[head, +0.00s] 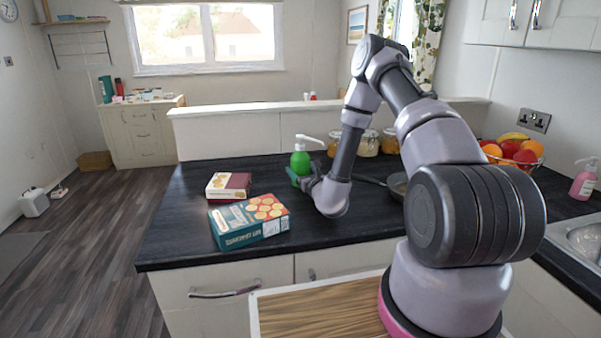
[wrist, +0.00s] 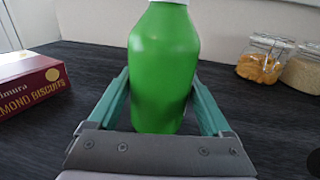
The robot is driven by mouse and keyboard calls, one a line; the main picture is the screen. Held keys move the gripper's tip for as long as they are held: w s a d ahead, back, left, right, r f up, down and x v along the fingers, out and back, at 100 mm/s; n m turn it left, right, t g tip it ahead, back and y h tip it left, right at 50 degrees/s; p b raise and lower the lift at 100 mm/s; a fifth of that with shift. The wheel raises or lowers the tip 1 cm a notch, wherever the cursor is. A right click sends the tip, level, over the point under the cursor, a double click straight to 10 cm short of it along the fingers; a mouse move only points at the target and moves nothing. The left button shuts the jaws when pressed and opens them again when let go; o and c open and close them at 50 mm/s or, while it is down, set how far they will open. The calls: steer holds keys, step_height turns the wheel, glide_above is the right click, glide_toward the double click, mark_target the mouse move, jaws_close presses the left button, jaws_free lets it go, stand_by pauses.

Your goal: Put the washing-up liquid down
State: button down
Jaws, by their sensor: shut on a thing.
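The washing-up liquid is a green bottle (head: 300,161) with a white pump top, upright at the back of the dark worktop (head: 190,222) in the head view. In the wrist view the green bottle (wrist: 165,65) stands between the two teal fingers. My gripper (head: 297,180) is shut on the bottle low down. The wrist view shows my gripper (wrist: 163,108) with a finger on each side of it. The bottle's base is partly hidden by my gripper, and I cannot tell whether it touches the worktop.
A red and cream biscuit box (head: 228,185) and a teal biscuit box (head: 249,220) lie left of my gripper. Glass jars (head: 367,144) stand behind my arm. A pan (head: 397,184), fruit bowl (head: 513,153) and pink soap bottle (head: 584,180) are to the right. The worktop's left end is clear.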

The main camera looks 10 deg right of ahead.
steer(key=shift+s+f, duration=0.1)
steer(key=shift+f, duration=0.25)
